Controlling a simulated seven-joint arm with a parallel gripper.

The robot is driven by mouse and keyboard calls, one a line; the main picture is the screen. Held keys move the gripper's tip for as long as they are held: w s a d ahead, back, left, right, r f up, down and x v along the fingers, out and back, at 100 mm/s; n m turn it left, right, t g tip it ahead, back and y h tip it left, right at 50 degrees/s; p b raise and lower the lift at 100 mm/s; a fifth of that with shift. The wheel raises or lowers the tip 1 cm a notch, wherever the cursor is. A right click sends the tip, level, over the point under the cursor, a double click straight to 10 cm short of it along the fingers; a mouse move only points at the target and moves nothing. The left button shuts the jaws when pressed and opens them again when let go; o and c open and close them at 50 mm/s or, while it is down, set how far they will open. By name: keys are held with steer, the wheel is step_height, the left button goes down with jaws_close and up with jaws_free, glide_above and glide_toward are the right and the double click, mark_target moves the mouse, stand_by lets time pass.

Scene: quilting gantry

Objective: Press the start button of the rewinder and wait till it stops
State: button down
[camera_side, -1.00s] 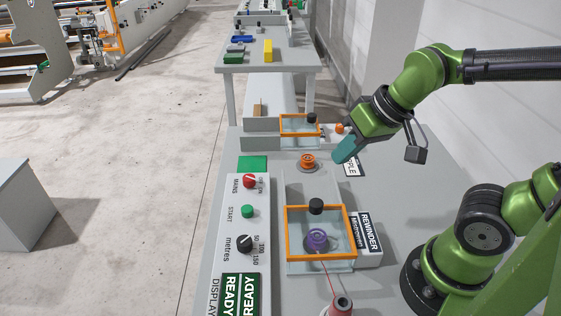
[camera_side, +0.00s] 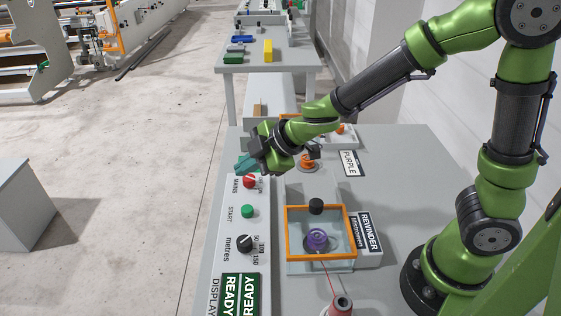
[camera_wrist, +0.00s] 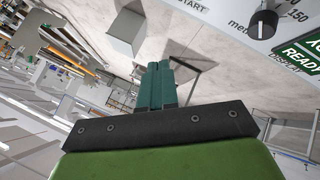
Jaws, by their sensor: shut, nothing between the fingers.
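The green START button (camera_side: 247,211) stands on the light grey control panel (camera_side: 229,264), below the red MAINS switch (camera_side: 250,181). The display (camera_side: 240,294) reads READY. The rewinder has an orange-framed clear guard (camera_side: 287,233), a black knob (camera_side: 316,206) and a purple spool (camera_side: 317,239) inside, with a red thread running to a reddish cone (camera_side: 340,306). My gripper (camera_side: 240,166) is shut and empty, above the far end of the panel near the MAINS switch, apart from the START button. Its teal fingers (camera_wrist: 161,86) are together in the wrist view, where the button itself is not seen.
A black metres dial (camera_side: 245,243) sits between START and the display. An orange spool (camera_side: 308,164) and a PURPLE label (camera_side: 349,163) lie under and beside my arm. A second table (camera_side: 290,62) with small blocks stands behind. The air above START is clear.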

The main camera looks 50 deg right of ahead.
mark_target(251, 210)
stand_by(0.3)
steer(key=shift+f, duration=4.35)
steer(key=shift+f, duration=0.1)
steer(key=shift+f, duration=0.35)
steer(key=shift+f, duration=0.5)
steer(key=shift+r, duration=0.95)
